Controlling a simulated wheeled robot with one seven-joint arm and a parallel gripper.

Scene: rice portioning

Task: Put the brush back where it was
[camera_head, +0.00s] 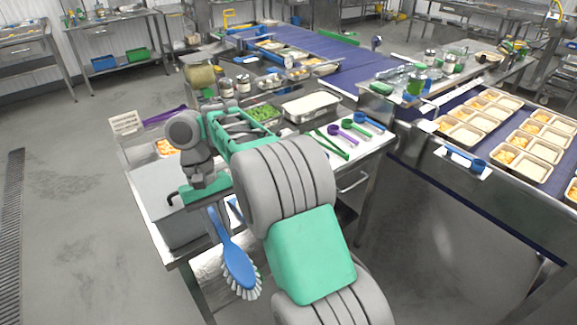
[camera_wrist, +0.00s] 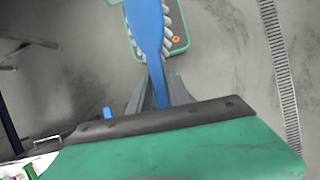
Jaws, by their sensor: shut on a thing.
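A blue brush (camera_head: 238,262) with white bristles hangs head-down at the near left corner of the steel table in the head view. My gripper (camera_head: 209,207) is shut on its handle, and my arm hides part of the grip. In the wrist view the blue brush (camera_wrist: 148,30) runs up between the fingers of my gripper (camera_wrist: 158,92), its bristles showing at the right side near the top edge. The brush head is beyond the table's edge, over the lower shelf or floor; I cannot tell which.
The steel table (camera_head: 180,262) holds a grey box (camera_head: 165,212), trays and coloured scoops (camera_head: 338,140). A conveyor (camera_head: 465,105) with portioned trays runs at the right. Open floor (camera_head: 80,220) lies to the left.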

